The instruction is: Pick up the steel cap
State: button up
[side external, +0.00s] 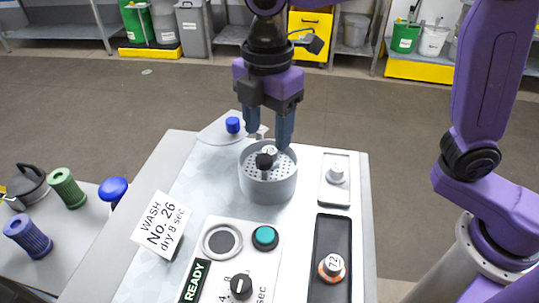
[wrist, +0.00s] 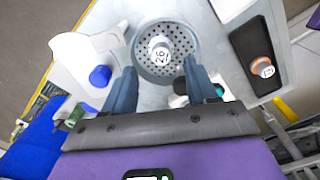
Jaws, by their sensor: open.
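A small steel-grey cap with a white numbered top (side external: 271,150) is inside the perforated metal drum (side external: 268,189). It also shows in the wrist view (wrist: 160,49), near the middle of the drum (wrist: 139,68). A dark knob on a pale stem (side external: 264,161) appears just in front of it in the side view. My gripper (side external: 268,142) is open and empty, pointing down above the drum. In the wrist view its fingertips (wrist: 160,67) are spread at the near side of the cap. I cannot tell how far above the cap they are.
A white tray (side external: 334,198) with a pale round piece and a black tray (side external: 321,285) with an orange piece marked 72 lie right of the drum. A blue-capped item (side external: 233,125) is behind left. The sign (side external: 162,225) reads "WASH No. 26 dry 8 sec".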

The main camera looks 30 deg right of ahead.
aim_at(269, 151)
jog(key=shift+s+d+f, duration=0.1)
jog(key=shift+f, duration=2.2)
grip_shut()
